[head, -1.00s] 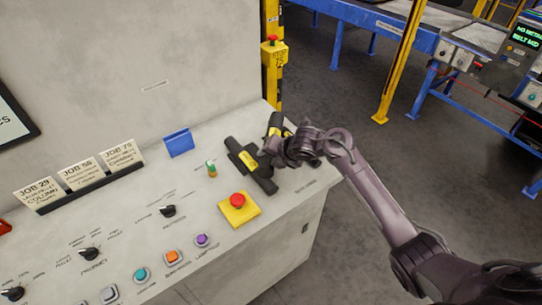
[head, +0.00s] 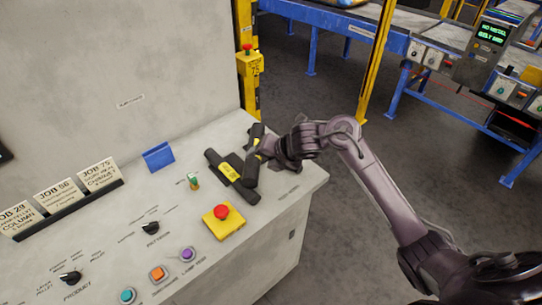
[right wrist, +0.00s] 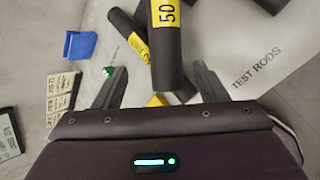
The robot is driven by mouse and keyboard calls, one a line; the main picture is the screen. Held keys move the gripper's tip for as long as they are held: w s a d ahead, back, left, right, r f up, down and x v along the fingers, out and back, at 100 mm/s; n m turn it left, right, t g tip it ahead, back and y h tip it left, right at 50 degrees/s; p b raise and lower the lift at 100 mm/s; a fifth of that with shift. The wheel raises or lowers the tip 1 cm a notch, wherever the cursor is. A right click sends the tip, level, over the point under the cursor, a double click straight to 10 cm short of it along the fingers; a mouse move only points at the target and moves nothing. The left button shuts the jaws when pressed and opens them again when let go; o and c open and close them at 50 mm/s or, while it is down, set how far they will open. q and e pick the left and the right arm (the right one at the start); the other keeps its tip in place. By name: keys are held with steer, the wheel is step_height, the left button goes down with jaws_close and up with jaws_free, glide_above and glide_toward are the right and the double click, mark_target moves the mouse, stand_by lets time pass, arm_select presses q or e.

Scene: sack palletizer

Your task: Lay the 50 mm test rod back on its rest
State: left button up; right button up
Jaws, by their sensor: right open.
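The 50 mm test rod (head: 257,140) is black with a yellow label. In the right wrist view the rod marked 50 (right wrist: 166,45) has its near end between my fingers. It slants across the near end of a second black rod (head: 217,162), which lies on the console top; that rod also shows in the wrist view (right wrist: 126,30). Whether the two rods touch is unclear. I cannot make out a separate rest under the 50 rod. My right gripper (right wrist: 158,68) is open around the rod's end; in the head view it (head: 262,148) is just right of the rods. My left gripper is out of view.
The console top holds a red button on a yellow base (head: 222,213), a small green-topped part (head: 194,182), a blue holder (head: 158,157), job cards (head: 97,175) and knobs. A TEST RODS marking (right wrist: 258,68) is on bare surface near the right edge.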

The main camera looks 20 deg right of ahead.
steer(key=v, duration=0.3)
steer(key=shift+s+d+r, duration=0.15)
steer(key=shift+s+r, duration=0.1)
steer(key=shift+r, duration=0.05)
